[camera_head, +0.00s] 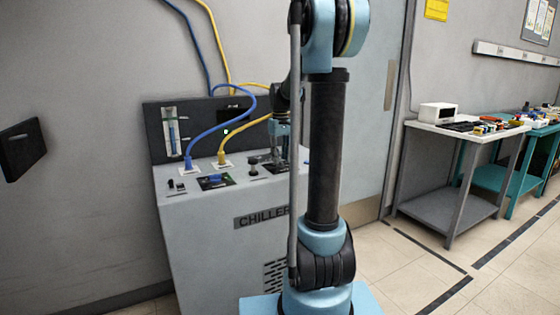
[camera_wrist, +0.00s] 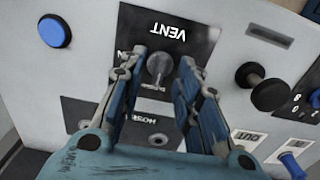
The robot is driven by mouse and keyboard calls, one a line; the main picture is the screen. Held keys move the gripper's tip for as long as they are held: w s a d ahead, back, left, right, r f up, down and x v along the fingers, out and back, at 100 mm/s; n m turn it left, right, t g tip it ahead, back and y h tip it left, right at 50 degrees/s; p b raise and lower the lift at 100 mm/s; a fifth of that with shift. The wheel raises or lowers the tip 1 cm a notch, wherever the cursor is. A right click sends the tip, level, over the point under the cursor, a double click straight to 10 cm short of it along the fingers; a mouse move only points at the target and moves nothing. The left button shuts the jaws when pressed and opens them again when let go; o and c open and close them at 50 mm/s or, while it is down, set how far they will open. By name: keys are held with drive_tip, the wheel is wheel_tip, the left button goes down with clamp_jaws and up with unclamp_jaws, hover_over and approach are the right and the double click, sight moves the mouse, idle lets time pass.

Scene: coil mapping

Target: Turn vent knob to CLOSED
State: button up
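The vent knob (camera_wrist: 158,68) is a small grey metal knob on a dark plate (camera_wrist: 192,45) marked VENT, which reads upside down in the wrist view. My gripper (camera_wrist: 161,66) is open, with one blue finger on each side of the knob. Gaps show between the knob and both fingers. The wording beside the knob is partly covered by the left finger, so I cannot read the knob's setting. In the head view my gripper (camera_head: 280,138) is over the right part of the chiller's (camera_head: 225,240) top, and my arm hides the knob's surroundings there.
A black knob (camera_wrist: 268,92) stands right of the vent plate and a blue button (camera_wrist: 54,32) left of it. Blue (camera_head: 205,133) and yellow (camera_head: 236,131) hoses rise from the chiller top near my gripper. A side table (camera_head: 440,205) stands at the right.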

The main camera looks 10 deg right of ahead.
wheel_tip(320, 180, up, 10)
drive_tip(key=shift+r, duration=0.2)
idle(0.4)
drive_tip(key=s+f+m, duration=0.1)
drive_tip(key=s+f, duration=0.7)
drive_tip(key=s, duration=0.3)
drive_tip(key=s+f+m+t, duration=0.1)
drive_tip(key=s+f, duration=0.7)
drive_tip(key=s, duration=0.4)
drive_tip(key=s+f+m+t, duration=0.1)
drive_tip(key=s+f, duration=0.7)
drive_tip(key=s, duration=0.4)
drive_tip(key=shift+m, duration=0.3)
drive_tip(key=shift+w+f, duration=0.15)
drive_tip(key=shift+w, duration=0.35)
